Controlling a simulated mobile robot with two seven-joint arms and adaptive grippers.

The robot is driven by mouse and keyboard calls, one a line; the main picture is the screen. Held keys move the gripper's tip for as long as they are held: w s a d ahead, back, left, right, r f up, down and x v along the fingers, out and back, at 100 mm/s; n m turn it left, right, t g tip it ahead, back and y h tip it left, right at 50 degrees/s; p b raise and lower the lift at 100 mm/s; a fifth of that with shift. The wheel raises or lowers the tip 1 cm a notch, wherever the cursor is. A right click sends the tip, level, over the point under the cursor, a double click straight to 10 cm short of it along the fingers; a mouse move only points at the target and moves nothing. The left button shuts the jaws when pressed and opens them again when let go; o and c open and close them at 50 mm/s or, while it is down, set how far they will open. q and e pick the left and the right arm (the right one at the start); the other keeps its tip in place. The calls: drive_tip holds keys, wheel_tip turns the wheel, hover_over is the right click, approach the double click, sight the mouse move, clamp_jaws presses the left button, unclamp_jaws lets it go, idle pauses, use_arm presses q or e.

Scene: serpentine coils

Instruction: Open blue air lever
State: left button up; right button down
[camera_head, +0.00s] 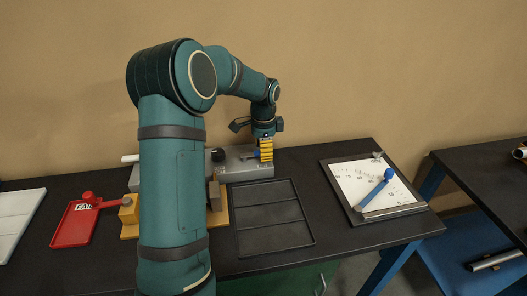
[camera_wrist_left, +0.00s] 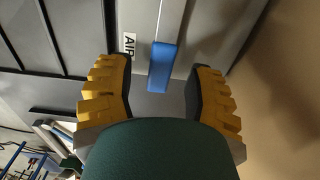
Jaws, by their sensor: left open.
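The blue air lever (camera_wrist_left: 162,66) shows in the left wrist view as a blue grip on a pale rod, beside a white label (camera_wrist_left: 129,45) reading AIR. My left gripper (camera_wrist_left: 160,72) has its two yellow ribbed fingers apart, one on each side of the blue grip, with a visible gap to each. In the head view my left gripper (camera_head: 264,149) points down over the right part of a grey box (camera_head: 232,173) near the wall. There the lever is mostly hidden by the fingers. My right gripper is not in view.
A black divided tray (camera_head: 273,217) lies in front of the grey box. A white dial board (camera_head: 372,187) with a blue-knobbed arm is to the right. A red tagged plate (camera_head: 75,223) lies left. A black knob (camera_head: 217,155) stands on the box, left of my gripper.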

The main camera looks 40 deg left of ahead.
use_arm(q)
drive_tip(key=shift+f, duration=0.15)
clamp_jaws()
